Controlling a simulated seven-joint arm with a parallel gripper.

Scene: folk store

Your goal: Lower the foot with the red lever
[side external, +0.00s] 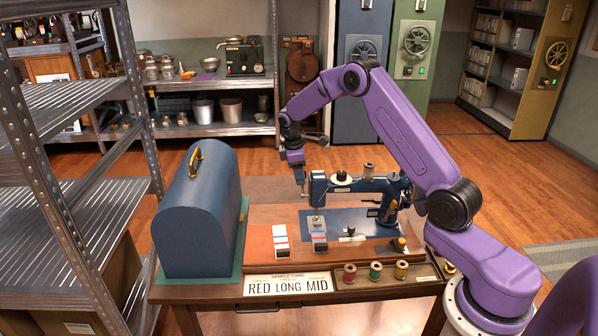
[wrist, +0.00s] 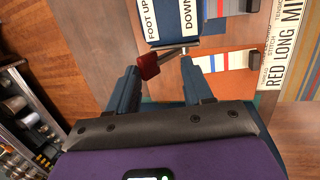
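The blue sewing machine (side external: 386,187) stands on a wooden base on the table. The red lever (wrist: 149,66) shows in the wrist view, with a metal stem running right to the blue machine head. A label reading FOOT UP and DOWN (wrist: 166,22) is beside it. My gripper (wrist: 159,64) is open, its two fingers apart. The red lever's knob appears between the fingertips, nearer the left one; I cannot tell whether they touch. In the side view my gripper (side external: 299,180) is at the left end of the machine head, and the lever is not distinguishable there.
A blue domed case (side external: 197,215) stands left of the machine. Striped fabric samples (side external: 281,240) lie on the base. A sign reading RED LONG MID (side external: 288,285) and several thread spools (side external: 375,270) line the front edge. A metal shelf (side external: 75,170) stands at far left.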

